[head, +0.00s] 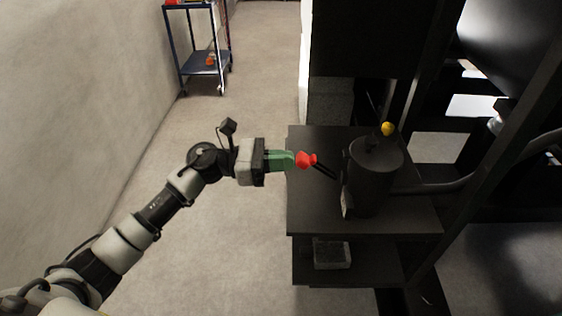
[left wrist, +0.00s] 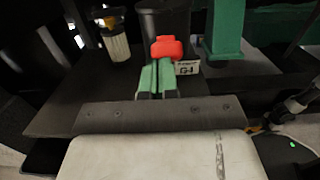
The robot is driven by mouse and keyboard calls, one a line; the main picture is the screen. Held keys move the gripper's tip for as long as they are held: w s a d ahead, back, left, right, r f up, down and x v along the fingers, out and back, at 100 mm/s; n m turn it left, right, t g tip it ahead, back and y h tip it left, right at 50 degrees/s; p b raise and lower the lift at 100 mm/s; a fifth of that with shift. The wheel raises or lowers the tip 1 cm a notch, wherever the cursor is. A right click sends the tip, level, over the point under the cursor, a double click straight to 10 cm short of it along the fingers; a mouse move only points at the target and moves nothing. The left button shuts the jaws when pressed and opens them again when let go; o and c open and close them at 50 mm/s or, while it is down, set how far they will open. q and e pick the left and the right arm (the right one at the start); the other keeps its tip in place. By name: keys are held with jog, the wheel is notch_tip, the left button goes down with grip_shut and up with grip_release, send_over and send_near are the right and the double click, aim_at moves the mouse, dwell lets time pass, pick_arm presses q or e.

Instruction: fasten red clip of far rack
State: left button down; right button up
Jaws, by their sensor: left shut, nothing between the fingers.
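The red clip (head: 306,160) sits at the end of a short dark lever that runs to a dark cylinder (head: 373,172) on the rack (head: 310,215). My left gripper (head: 292,160) has green fingers, comes in from the left and points at the red clip. Its fingers are shut with nothing between them. In the left wrist view the red clip (left wrist: 166,46) lies just beyond the fingertips (left wrist: 158,66); whether they touch it I cannot tell. A white label (left wrist: 187,67) reading G-1 is right of the clip. My right gripper is not in view.
A yellow knob (head: 387,129) stands above the cylinder. A pale box (head: 332,254) lies on the lower shelf. Dark frame posts and a pipe are at the right. A blue cart (head: 205,62) stands at the back left. The floor left of the rack is clear.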

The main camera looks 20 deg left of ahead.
aim_at(309, 157)
pick_arm(q)
jog(key=d+r+y+p, duration=0.1)
jog(key=r+y+p, duration=0.1)
jog(key=p, duration=0.2)
jog(key=w+d+r+g+y+p, duration=0.1)
jog(key=d+r+y+p, duration=0.1)
jog(key=p, duration=0.3)
jog(key=d+r+g+y+p, duration=0.1)
jog(key=r+y+p, duration=0.2)
jog(key=p, duration=0.1)
jog(key=shift+w+d, duration=0.15)
jog(key=shift+d, duration=0.15)
jog(key=shift+w+d+r+y+p, duration=0.1)
jog(key=shift+d+y+p, duration=0.2)
jog(key=shift+y+p, duration=0.15)
jog(key=shift+f+b, duration=0.3)
jog(key=shift+f, duration=0.05)
jog(key=shift+a+r, duration=0.1)
jog(key=shift+r+p, duration=0.4)
jog(key=shift+r, duration=0.4)
